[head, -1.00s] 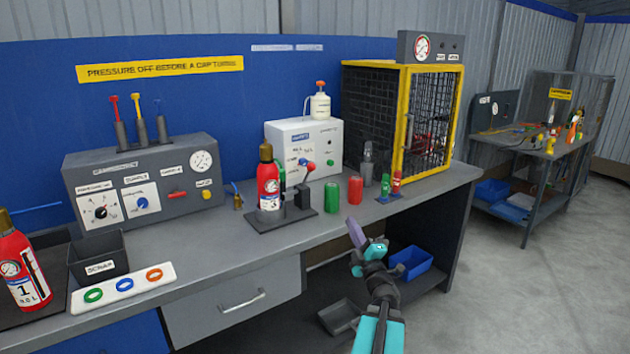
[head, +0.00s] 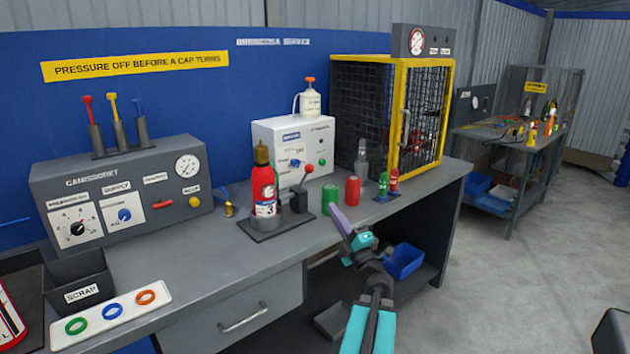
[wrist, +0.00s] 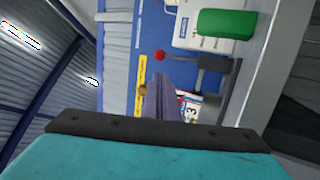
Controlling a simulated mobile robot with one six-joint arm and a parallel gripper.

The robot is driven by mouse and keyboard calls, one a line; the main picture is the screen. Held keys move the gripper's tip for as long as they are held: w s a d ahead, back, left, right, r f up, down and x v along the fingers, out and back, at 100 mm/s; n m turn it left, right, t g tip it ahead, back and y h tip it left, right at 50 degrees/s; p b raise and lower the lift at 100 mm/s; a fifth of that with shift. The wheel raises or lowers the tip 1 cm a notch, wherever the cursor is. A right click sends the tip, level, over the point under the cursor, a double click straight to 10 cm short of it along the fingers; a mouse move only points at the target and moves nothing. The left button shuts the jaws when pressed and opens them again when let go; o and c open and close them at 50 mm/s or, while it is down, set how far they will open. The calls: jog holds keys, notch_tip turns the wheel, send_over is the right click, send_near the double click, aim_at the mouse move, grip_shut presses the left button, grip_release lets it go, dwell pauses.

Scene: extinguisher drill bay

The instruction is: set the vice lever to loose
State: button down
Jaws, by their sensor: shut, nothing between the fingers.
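The vice (head: 294,200) is a dark clamp on a flat base plate on the bench. It holds an upright red extinguisher marked 3 (head: 263,186). Its lever has a red ball knob (head: 309,168) and slants up to the right; the knob also shows in the wrist view (wrist: 159,56). My gripper (head: 338,217) is shut and empty, in front of the bench edge, below and to the right of the vice, apart from it. In the wrist view the purple fingers (wrist: 162,98) hide part of the extinguisher. I cannot read any lever marking.
A green can (head: 330,198) and a red can (head: 353,190) stand right of the vice, near my gripper. A white box panel (head: 300,135) is behind it. A yellow-framed cage (head: 397,120) stands further right. A scrap bin (head: 78,275) and ring tray (head: 110,318) lie left.

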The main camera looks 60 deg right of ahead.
jog(key=shift+d, duration=0.2)
jog(key=p, duration=0.3)
send_near(311, 172)
jog(key=shift+x, duration=3.25)
jog(key=shift+f, duration=0.1)
jog(key=shift+w, duration=0.15)
